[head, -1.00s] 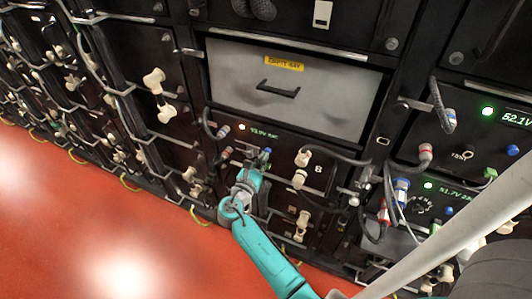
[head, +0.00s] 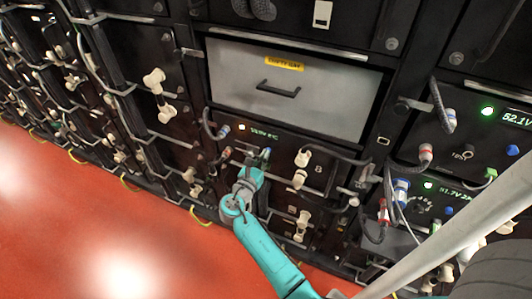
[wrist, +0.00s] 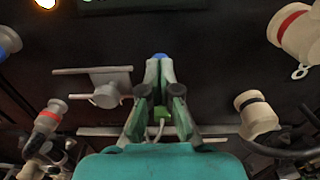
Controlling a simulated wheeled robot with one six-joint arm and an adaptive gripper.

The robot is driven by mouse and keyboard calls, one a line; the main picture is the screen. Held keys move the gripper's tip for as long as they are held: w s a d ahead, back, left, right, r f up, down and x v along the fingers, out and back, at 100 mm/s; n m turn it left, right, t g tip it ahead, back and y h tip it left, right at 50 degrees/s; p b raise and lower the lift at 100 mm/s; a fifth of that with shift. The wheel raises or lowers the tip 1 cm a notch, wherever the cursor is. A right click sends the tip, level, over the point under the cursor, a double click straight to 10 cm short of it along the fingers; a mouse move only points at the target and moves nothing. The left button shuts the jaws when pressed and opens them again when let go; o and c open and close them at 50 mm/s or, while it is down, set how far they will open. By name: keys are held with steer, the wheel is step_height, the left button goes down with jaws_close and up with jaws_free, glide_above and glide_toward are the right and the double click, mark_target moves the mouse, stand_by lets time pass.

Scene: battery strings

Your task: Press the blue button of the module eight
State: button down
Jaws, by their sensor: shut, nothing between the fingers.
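Module eight is the black panel (head: 283,150) marked with a white 8, below the grey empty bay in the head view. Its blue button (wrist: 160,56) shows in the wrist view just beyond my fingertips, its lower part hidden by them. My gripper (wrist: 159,68) is shut and empty, its fingertips pointing at the button. In the head view my gripper (head: 264,158) is at the module's front and mostly covers the button. I cannot tell whether the tips touch the button or whether it is pushed in.
An amber lamp (head: 241,128) and a green display (head: 264,133) are on the module's upper part. Cable plugs (head: 301,158) stick out to the right, and a grey lever handle (wrist: 106,90) is left of my fingers. The red floor is clear at left.

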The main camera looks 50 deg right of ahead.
steer(key=v, duration=0.7)
steer(key=shift+a, duration=0.3)
steer(key=shift+s, duration=0.1)
stand_by(0.6)
steer(key=s+a+f+m+t+y, duration=0.2)
steer(key=s+a+f+t+y, duration=0.15)
steer(key=s+f+y, duration=0.45)
steer(key=s+a+f+m+t+y, duration=0.1)
steer(key=s+a+f+m+y, duration=0.2)
steer(key=s, duration=0.4)
steer(key=s+a+f+m+y, duration=0.1)
steer(key=s+a+f+m, duration=0.15)
steer(key=s+a, duration=0.35)
steer(key=s+a+r+m+t+y, duration=0.2)
steer(key=s+a+r+m, duration=0.1)
steer(key=s+r+m, duration=0.4)
steer(key=s+a+r+m+t+y, duration=0.2)
steer(key=s+a+r+m+y, duration=0.1)
steer(key=s+r+m, duration=0.4)
steer(key=s+r, duration=0.3)
steer(key=r, duration=0.2)
steer(key=shift+a, duration=0.25)
